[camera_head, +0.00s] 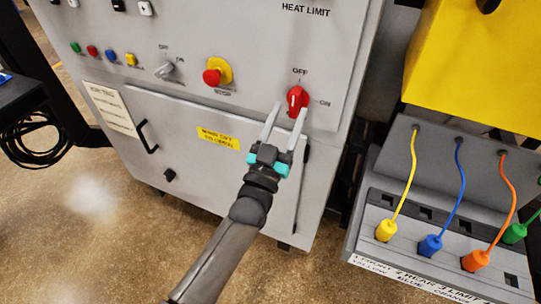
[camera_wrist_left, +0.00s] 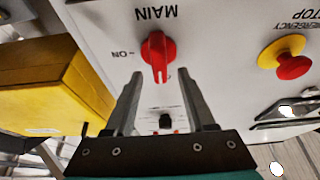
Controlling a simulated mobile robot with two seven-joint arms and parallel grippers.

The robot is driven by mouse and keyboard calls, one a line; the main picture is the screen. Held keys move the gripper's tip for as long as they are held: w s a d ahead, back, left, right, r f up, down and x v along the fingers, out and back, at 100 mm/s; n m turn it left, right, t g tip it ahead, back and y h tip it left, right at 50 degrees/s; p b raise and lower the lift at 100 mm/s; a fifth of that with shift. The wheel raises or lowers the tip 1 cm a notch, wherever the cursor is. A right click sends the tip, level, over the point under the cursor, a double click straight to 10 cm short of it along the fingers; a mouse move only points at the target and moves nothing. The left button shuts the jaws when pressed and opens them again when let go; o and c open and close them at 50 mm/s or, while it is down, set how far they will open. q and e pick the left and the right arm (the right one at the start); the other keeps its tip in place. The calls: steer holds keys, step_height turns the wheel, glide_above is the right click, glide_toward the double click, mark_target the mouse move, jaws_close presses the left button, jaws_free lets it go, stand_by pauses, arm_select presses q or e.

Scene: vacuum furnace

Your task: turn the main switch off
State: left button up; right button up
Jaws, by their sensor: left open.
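The main switch is a red rotary knob (camera_head: 298,99) on the grey furnace panel, with OFF printed above it and ON to its right. In the left wrist view the picture is upside down, and the red knob (camera_wrist_left: 158,55) sits by the word MAIN. Its handle looks roughly upright, in line with the OFF mark rather than with ON. My left gripper (camera_head: 286,114) is open and empty, its fingers pointing at the knob. In the left wrist view the gripper (camera_wrist_left: 160,82) has its fingertips spread either side of the knob's line, apparently short of it. My right gripper is not in view.
A red emergency stop button (camera_head: 212,77) on a yellow base and a grey selector (camera_head: 165,71) are left of the switch. Below is a cabinet door with a black handle (camera_head: 146,137). A yellow box (camera_head: 470,70) and a cable rack (camera_head: 365,222) stand at right.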

arm_select(q)
steer(key=v, duration=1.2)
steer(key=shift+b, duration=0.4)
steer(key=s+a+f+g+y+b, duration=0.1)
steer(key=s+a+f+g, duration=0.15)
steer(key=f, duration=0.95)
steer(key=s+a+f+g+y+b, duration=0.1)
steer(key=s+f+g+y+b, duration=0.2)
steer(key=f, duration=0.9)
steer(key=s+a+f+g, duration=0.2)
steer(key=f+g, duration=0.3)
steer(key=f, duration=0.7)
steer(key=s+a+f+g+y+b, duration=0.1)
steer(key=s+a+f+g, duration=0.2)
steer(key=s+f, duration=0.3)
steer(key=s+a+f+g+y+b, duration=0.1)
steer(key=s+a+f+g, duration=0.1)
steer(key=s+f, duration=0.5)
steer(key=s+a+f+n+g+y+b, duration=0.1)
steer(key=s+a+f+g, duration=0.2)
steer(key=s, duration=1.2)
step_height(320, 180, down, 4)
steer(key=shift+a+r+g, duration=0.2)
steer(key=shift+a+g, duration=0.15)
steer(key=shift+g, duration=0.6)
steer(key=shift+w, duration=0.1)
